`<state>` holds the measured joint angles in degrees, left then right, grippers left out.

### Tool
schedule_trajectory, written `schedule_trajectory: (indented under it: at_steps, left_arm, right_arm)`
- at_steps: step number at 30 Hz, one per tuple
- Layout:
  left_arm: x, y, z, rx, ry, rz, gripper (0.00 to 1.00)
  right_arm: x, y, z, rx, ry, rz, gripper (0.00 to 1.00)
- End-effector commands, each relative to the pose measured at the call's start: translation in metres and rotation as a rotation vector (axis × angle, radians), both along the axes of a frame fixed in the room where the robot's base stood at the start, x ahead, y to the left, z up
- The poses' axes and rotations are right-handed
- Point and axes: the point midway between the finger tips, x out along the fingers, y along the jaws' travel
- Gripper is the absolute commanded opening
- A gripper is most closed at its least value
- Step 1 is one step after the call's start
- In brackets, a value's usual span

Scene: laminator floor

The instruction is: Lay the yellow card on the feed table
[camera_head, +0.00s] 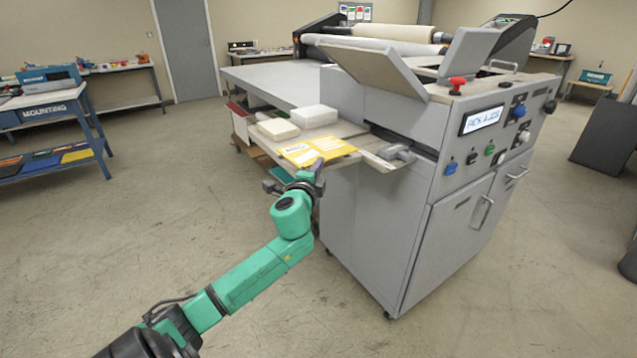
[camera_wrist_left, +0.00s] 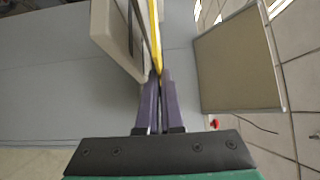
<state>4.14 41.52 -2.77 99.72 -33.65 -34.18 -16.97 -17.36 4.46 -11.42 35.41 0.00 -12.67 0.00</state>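The yellow card (camera_head: 318,151) is flat and printed, level or nearly so, at the front edge of the shelf on the machine's left side. My left gripper (camera_head: 314,171) is at the card's near edge. In the left wrist view, the fingers (camera_wrist_left: 157,80) are closed together with the yellow card (camera_wrist_left: 156,35) seen edge-on between their tips. I cannot tell whether the card touches the shelf below. A long grey flat table (camera_head: 275,82) extends left from the rollers, behind the shelf; it looks like the feed table. My right gripper is not in view.
The side shelf (camera_head: 345,131) carries a white block (camera_head: 313,116) and a cream block (camera_head: 278,129) behind the card. A grey handle-like part (camera_head: 397,153) lies right of it. The machine's tilted panel (camera_head: 372,66) rises above. The long grey table's visible top is mostly clear.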

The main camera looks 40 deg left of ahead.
Motion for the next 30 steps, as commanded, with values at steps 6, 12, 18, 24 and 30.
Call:
schedule_trajectory:
  at_steps: [6, 12, 18, 24, 30]
  left_arm:
    - [0.0, 0.0, -0.041, -0.001, 0.003, 0.001, 0.0]
    - [0.0, 0.0, -0.039, 0.0, 0.001, 0.0, 0.0]
    - [0.0, 0.0, -0.042, 0.0, 0.002, 0.0, 0.26]
    - [0.0, 0.0, -0.042, 0.0, 0.002, 0.0, 0.34]
    - [0.0, 0.0, -0.036, 0.0, 0.002, 0.0, 0.34]
  right_arm:
    - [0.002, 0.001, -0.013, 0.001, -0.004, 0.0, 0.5]
    - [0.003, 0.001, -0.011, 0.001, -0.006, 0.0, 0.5]
    - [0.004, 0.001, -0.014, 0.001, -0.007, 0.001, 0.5]
    - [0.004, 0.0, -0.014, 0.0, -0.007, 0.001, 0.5]
    - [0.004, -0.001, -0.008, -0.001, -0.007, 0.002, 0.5]
